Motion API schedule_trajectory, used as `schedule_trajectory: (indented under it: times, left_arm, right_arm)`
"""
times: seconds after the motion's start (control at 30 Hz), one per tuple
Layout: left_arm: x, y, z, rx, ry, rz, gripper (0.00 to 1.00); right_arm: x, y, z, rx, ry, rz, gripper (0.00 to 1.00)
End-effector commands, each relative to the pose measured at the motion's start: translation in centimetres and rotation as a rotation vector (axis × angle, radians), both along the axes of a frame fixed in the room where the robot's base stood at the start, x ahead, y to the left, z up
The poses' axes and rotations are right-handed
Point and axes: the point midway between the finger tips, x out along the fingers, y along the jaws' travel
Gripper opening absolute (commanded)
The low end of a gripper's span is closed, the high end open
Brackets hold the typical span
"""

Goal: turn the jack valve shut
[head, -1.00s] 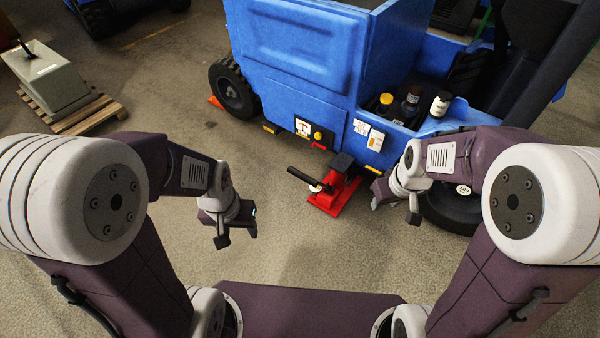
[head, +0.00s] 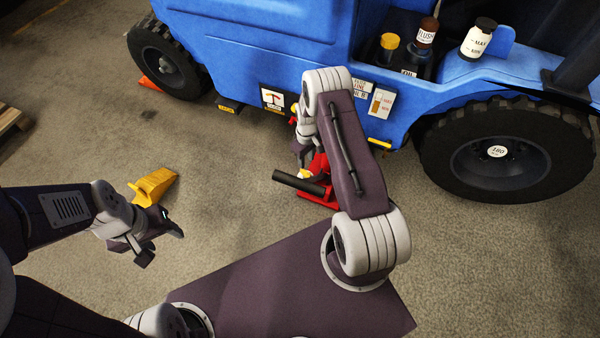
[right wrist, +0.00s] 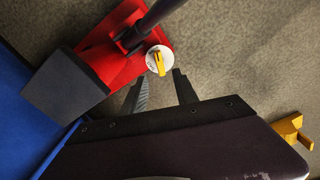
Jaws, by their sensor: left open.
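The red jack (head: 318,196) stands on the floor beside the blue vehicle, partly hidden by my right arm. Its black handle (head: 297,183) points left. In the right wrist view the jack (right wrist: 105,52) has a dark block (right wrist: 66,88) on top. Its valve (right wrist: 158,61) is a white disc with a yellow lever. My right gripper (right wrist: 160,79) is open, its two fingers apart, with the tips just short of the valve and pointing at it. My left gripper (head: 160,243) is open and empty above the floor.
The blue vehicle (head: 250,55) fills the back, with a large wheel (head: 510,150) at right. Bottles (head: 428,32) stand in its tray. A yellow wedge (head: 153,186) lies on the floor beyond my left gripper and also shows in the right wrist view (right wrist: 291,130).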

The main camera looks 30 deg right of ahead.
Motion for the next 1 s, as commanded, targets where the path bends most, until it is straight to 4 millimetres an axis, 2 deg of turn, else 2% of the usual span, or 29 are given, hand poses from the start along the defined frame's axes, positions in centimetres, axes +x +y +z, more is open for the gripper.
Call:
schedule_trajectory:
  times: [0.13,0.27,0.5,0.63,0.9,0.93,1.0]
  left_arm:
    - [0.0,0.0,-0.1,0.000,-0.001,0.000,0.55]
    - [0.1,0.0,-1.1,0.000,-0.001,0.000,0.55]
    - [0.0,0.0,-4.6,0.000,0.000,0.000,0.55]
    - [0.1,0.0,-6.1,0.000,0.000,0.000,0.55]
    - [0.1,0.0,-6.0,0.000,-0.001,0.000,0.55]
    - [0.1,0.0,-6.0,0.000,0.000,0.000,0.55]
    - [0.1,0.0,-6.0,0.000,-0.001,0.000,0.55]
  right_arm:
    - [0.0,0.0,-0.1,0.000,0.000,-0.001,0.35]
    - [0.0,0.0,-1.5,0.000,0.000,-0.001,0.35]
    - [0.0,0.0,-6.6,0.001,0.000,0.000,0.35]
    - [0.0,0.0,-8.7,0.000,-0.001,0.000,0.35]
    - [0.1,0.0,-8.8,0.001,-0.002,0.000,0.35]
    - [0.1,0.0,-8.8,0.001,-0.002,0.000,0.33]
    - [0.1,0.0,-8.8,0.001,-0.002,0.000,0.13]
